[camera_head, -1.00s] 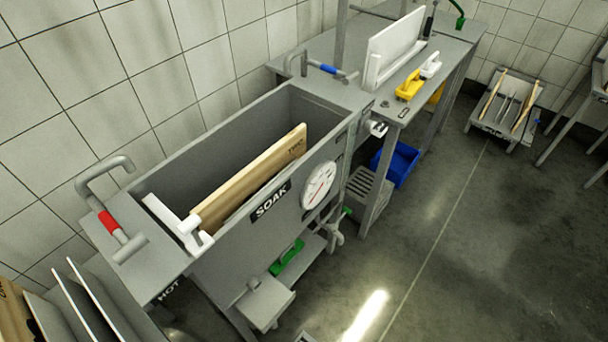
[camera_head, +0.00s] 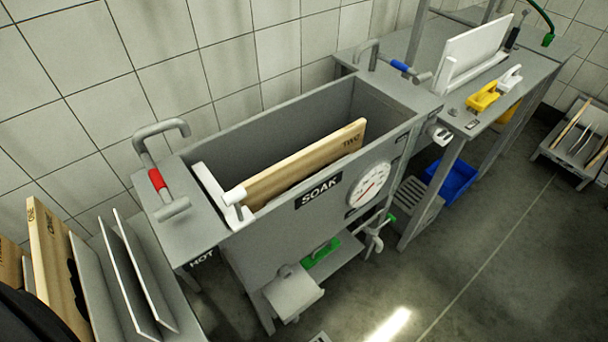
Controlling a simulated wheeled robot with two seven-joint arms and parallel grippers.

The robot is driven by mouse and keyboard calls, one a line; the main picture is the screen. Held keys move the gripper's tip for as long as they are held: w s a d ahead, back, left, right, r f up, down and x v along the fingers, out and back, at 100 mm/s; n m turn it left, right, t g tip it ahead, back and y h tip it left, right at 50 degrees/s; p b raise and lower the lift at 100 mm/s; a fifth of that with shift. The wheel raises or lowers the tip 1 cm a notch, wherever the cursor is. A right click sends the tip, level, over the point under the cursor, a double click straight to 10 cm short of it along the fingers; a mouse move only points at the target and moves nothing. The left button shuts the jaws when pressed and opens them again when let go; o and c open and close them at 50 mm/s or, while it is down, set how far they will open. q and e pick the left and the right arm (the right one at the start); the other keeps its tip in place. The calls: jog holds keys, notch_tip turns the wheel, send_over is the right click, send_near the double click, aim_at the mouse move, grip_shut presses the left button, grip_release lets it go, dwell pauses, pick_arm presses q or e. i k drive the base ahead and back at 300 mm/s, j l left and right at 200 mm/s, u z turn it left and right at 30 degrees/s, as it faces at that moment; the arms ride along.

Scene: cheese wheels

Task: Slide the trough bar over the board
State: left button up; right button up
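The wooden board (camera_head: 300,166) stands on its long edge in the grey soak trough (camera_head: 262,122), with its upper part above the front wall and its lower part hidden. The white trough bar (camera_head: 211,192) is at the trough's left end. Its white peg (camera_head: 235,194) reaches to the board's left end; I cannot tell whether they touch. Neither of my grippers is in view.
A hot tap with a red grip (camera_head: 158,181) stands at the trough's left end, a blue-gripped tap (camera_head: 402,67) at the right. A bench with brushes (camera_head: 484,96) is at right.

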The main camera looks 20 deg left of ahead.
aim_at(228, 203)
jog(key=j+u, duration=0.1)
jog(key=u, duration=0.4)
jog(key=k+j+u, duration=0.1)
jog(key=u, duration=0.4)
